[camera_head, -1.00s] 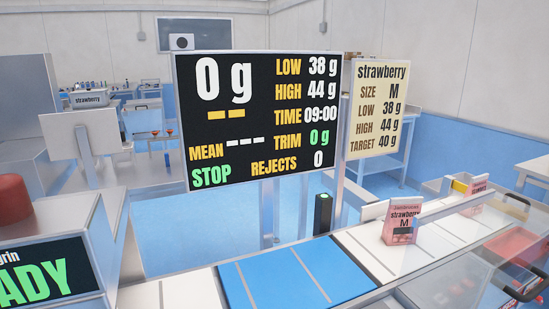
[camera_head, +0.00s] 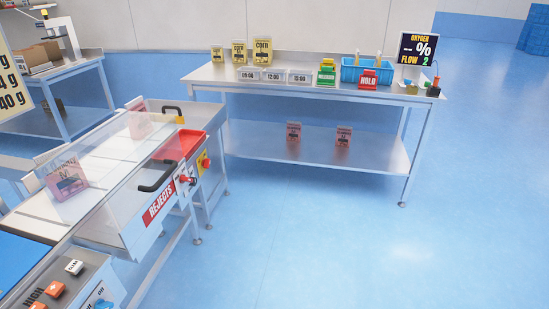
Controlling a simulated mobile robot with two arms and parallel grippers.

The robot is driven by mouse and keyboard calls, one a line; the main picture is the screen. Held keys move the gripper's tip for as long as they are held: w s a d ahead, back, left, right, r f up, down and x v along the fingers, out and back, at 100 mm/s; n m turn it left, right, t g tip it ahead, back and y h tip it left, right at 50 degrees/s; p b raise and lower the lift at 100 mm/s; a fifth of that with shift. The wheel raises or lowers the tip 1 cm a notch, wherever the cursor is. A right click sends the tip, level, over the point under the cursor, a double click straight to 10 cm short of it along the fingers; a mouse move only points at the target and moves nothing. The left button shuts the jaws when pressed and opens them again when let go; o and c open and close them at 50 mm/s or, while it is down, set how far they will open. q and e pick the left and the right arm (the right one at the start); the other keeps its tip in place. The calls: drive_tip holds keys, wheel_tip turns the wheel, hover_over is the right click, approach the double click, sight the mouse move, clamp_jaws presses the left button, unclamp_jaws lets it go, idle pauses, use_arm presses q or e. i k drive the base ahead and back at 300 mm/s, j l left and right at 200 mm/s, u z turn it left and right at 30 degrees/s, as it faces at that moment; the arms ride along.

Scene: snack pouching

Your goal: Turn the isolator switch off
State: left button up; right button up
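No switch here carries a label I can read as isolator. A yellow plate with a red knob (camera_head: 204,162) is on the side of the rejects unit, at the left of the view. A smaller red part (camera_head: 184,179) sits beside it, above the red REJECTS label (camera_head: 158,203). A blue rotary dial (camera_head: 99,298) is on the grey control panel at the lower left, cut by the frame edge. The positions of the knob and dial are too small to tell. Neither of my grippers is in view.
The rejects unit (camera_head: 140,217) has clear covers with black handles and a red tray (camera_head: 178,146). A steel table (camera_head: 215,72) at the back holds pouches, time cards, a blue bin (camera_head: 350,70) and an oxygen display (camera_head: 416,48). The blue floor at centre and right is clear.

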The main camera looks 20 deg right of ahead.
sight(205, 163)
drive_tip(key=l+z, duration=0.15)
drive_tip(key=i+u, duration=0.2)
drive_tip(key=u, duration=0.25)
drive_tip(key=i+l+u, duration=0.2)
drive_tip(key=u, duration=0.25)
